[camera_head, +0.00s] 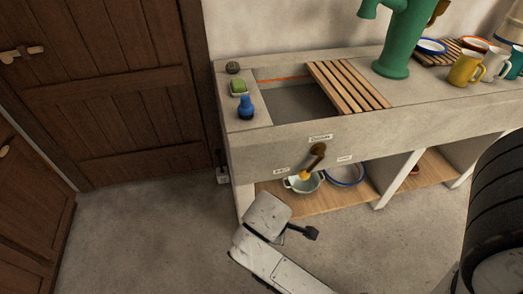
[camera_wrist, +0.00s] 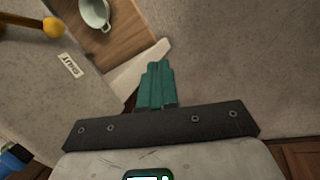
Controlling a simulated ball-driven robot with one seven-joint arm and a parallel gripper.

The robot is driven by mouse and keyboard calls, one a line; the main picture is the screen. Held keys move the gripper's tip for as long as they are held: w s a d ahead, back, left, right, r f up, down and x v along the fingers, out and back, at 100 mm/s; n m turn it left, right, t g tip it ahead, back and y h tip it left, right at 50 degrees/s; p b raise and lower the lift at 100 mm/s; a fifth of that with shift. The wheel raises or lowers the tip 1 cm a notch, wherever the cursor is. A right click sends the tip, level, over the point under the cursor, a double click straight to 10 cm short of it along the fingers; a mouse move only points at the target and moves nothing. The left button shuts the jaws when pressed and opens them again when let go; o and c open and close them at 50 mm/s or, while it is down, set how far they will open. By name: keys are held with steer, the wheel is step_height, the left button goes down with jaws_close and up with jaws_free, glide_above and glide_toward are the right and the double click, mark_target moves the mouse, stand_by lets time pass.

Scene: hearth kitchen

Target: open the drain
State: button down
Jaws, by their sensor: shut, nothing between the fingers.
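A brown lever (camera_head: 317,157) is mounted on the front of the stone sink (camera_head: 270,150). It slants down and left to a yellow knob (camera_head: 305,175), nearer the lower-left label (camera_head: 281,170) than the right label (camera_head: 344,158). A third label (camera_head: 320,137) is above it. In the wrist view the yellow knob (camera_wrist: 53,28) is at the upper left, above the label (camera_wrist: 70,65) reading SHUT. My gripper (camera_wrist: 158,68) is shut and empty, apart from the knob. In the head view my arm's end is below and left of the lever. The drain hole is not visible.
A wooden slatted rack (camera_head: 348,86) partly covers the basin. A pale green pot (camera_head: 303,183) and a blue-rimmed basin (camera_head: 345,173) sit on the shelf below. Floor to the left is clear.

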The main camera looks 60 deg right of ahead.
mark_target(302, 176)
steer(key=w+d+r+n+g+h+b, duration=0.2)
steer(key=w+d+n+g+h+b, duration=0.1)
steer(key=d+n+h, duration=0.4)
steer(key=w+d+b, duration=0.1)
steer(key=w+d, duration=0.1)
steer(key=d, duration=0.1)
steer(key=shift+w+d+r, duration=0.2)
steer(key=shift+d+r, duration=0.05)
steer(key=shift+f, duration=0.1)
steer(key=b+x, duration=0.3)
steer(key=x, duration=1.1)
steer(key=shift+f, duration=0.1)
